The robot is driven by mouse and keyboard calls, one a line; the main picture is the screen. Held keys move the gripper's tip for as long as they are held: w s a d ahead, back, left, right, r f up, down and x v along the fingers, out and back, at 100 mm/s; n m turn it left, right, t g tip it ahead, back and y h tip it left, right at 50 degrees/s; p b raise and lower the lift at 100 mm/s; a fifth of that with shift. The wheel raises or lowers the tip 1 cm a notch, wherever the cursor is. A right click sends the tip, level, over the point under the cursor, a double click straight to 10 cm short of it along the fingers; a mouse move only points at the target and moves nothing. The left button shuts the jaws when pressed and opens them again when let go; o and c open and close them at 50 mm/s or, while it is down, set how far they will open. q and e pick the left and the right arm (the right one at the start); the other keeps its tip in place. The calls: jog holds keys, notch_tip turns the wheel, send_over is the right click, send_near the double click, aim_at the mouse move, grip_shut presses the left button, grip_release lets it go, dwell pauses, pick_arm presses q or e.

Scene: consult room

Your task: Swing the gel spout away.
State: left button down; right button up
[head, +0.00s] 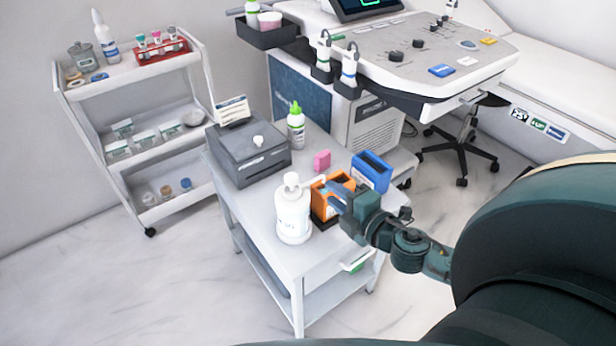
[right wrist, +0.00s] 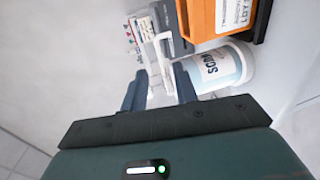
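The white gel bottle (head: 292,220) stands upright on the small white cart, with its white pump spout (head: 292,181) on top. In the right wrist view the bottle (right wrist: 228,68) shows lettering, and the white spout (right wrist: 164,62) appears between my finger lines, beyond the tips. My right gripper (head: 334,193) is to the right of the bottle, in front of an orange box. Its two fingers (right wrist: 160,88) are apart with nothing held. Contact with the spout cannot be made out. My left gripper is not in view.
The orange box (head: 321,204) is close beside the bottle. A blue box (head: 372,170), pink block (head: 322,160), grey printer (head: 246,152) and green-capped bottle (head: 296,124) share the cart top (head: 263,223). An ultrasound console (head: 410,55) stands behind.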

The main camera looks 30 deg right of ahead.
jog(key=x, duration=0.9)
jog(key=shift+w+f, duration=0.15)
jog(key=shift+w, duration=0.25)
jog(key=shift+c, duration=0.6)
grip_shut()
